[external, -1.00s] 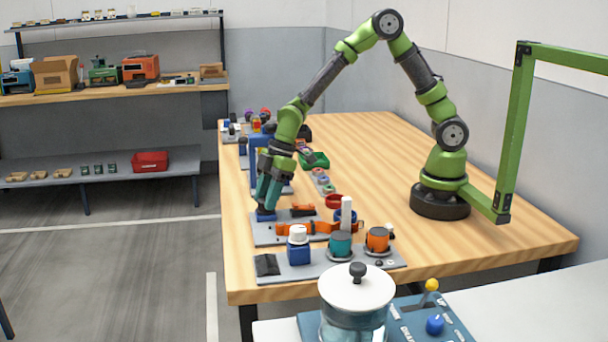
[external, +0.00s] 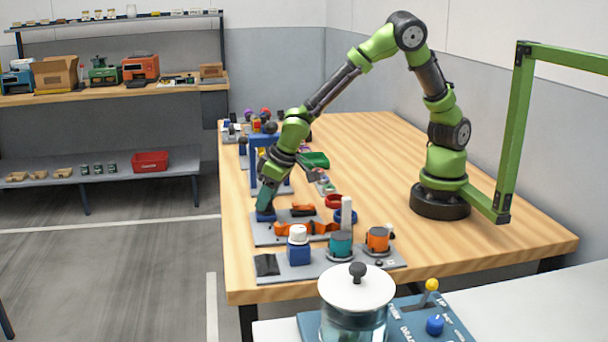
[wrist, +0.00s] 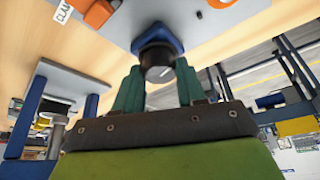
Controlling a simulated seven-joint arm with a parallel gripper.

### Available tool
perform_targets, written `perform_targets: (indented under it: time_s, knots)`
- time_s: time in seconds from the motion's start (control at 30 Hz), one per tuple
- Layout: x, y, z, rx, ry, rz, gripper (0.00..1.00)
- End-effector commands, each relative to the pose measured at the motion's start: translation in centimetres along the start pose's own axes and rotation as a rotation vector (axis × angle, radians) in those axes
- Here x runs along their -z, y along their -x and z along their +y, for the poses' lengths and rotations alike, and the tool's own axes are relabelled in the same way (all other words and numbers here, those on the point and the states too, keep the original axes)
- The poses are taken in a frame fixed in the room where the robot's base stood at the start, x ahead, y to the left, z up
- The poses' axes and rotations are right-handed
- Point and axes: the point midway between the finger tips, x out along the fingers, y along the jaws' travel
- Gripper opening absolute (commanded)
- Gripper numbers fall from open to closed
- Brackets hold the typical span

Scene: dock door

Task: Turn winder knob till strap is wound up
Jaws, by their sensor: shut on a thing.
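The winder knob (wrist: 157,60) is a dark round knob with a pale mark, on a blue winder base (wrist: 172,41) in the wrist view. My gripper (wrist: 157,80) has its teal fingers on either side of the knob and is shut on it. In the external view my gripper (external: 266,203) points down at the blue winder base (external: 265,216), at the left end of a grey plate (external: 262,238); the knob is hidden there. The orange strap (external: 312,228) lies along the plate to the right of the winder.
A nearer grey plate (external: 280,272) holds a blue block with a white top (external: 298,247), a teal cup (external: 340,245) and an orange cup (external: 377,240). A blue frame (external: 256,160) stands behind my gripper. Bare wood (external: 390,165) lies right of the plates.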

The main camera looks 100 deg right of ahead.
Motion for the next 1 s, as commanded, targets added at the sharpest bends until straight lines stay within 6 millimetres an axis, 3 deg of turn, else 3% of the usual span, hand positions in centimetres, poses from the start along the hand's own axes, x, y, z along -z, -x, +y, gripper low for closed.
perform_targets:
  time_s: [0.6,1.0]
  knots:
    - [0.02,-0.08,-0.36,-0.219,-0.523,-0.002,0.09]
    - [0.04,-0.14,-0.47,-0.301,-0.726,-0.004,0.09]
